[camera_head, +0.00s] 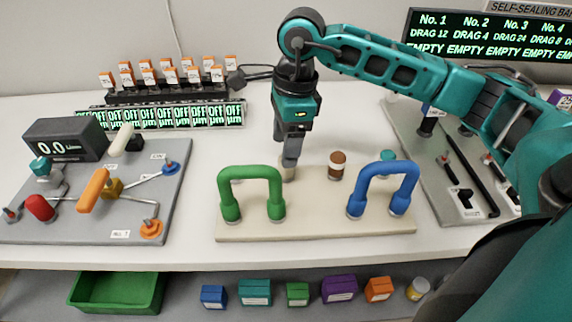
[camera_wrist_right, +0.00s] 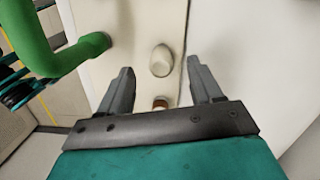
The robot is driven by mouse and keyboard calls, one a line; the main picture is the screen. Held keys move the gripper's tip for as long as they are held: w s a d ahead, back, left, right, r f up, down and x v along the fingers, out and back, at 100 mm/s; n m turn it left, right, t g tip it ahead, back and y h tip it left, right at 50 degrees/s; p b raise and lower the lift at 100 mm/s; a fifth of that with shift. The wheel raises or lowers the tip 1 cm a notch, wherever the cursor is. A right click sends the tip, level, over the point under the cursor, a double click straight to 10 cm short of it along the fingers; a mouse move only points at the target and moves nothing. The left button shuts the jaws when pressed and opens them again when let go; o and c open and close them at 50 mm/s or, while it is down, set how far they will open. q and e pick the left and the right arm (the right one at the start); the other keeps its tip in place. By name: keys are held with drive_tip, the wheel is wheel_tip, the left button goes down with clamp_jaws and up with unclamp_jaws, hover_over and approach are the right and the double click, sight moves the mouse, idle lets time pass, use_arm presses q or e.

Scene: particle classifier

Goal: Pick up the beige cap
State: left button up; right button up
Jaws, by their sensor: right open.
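The beige cap (camera_wrist_right: 161,60) is a small rounded piece on the pale board (camera_wrist_right: 120,57). In the head view the cap (camera_head: 288,173) shows just below my right gripper (camera_head: 291,160), partly hidden by the fingers. In the right wrist view my right gripper (camera_wrist_right: 162,70) is open, with one finger on each side of the cap and nothing held. Whether the fingertips are down level with the cap is unclear. My left gripper is not in view.
A green handle (camera_head: 250,172) and a blue handle (camera_head: 383,170) rise from the board in front. A brown-capped vial (camera_head: 337,165) stands right of the cap, a teal cap (camera_head: 387,155) farther right. A valve panel (camera_head: 120,190) is left. A lower shelf holds a green bin (camera_head: 117,292).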

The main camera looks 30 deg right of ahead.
wheel_tip(320, 180, down, 4)
drive_tip(key=shift+d, duration=0.15)
drive_tip(key=shift+f, duration=0.55)
drive_tip(key=shift+c, duration=0.4)
drive_tip(key=c, duration=1)
drive_tip(key=shift+r, duration=0.1)
wheel_tip(320, 180, up, 20)
drive_tip(key=shift+f+p, duration=0.1)
drive_tip(key=shift+p, duration=0.9)
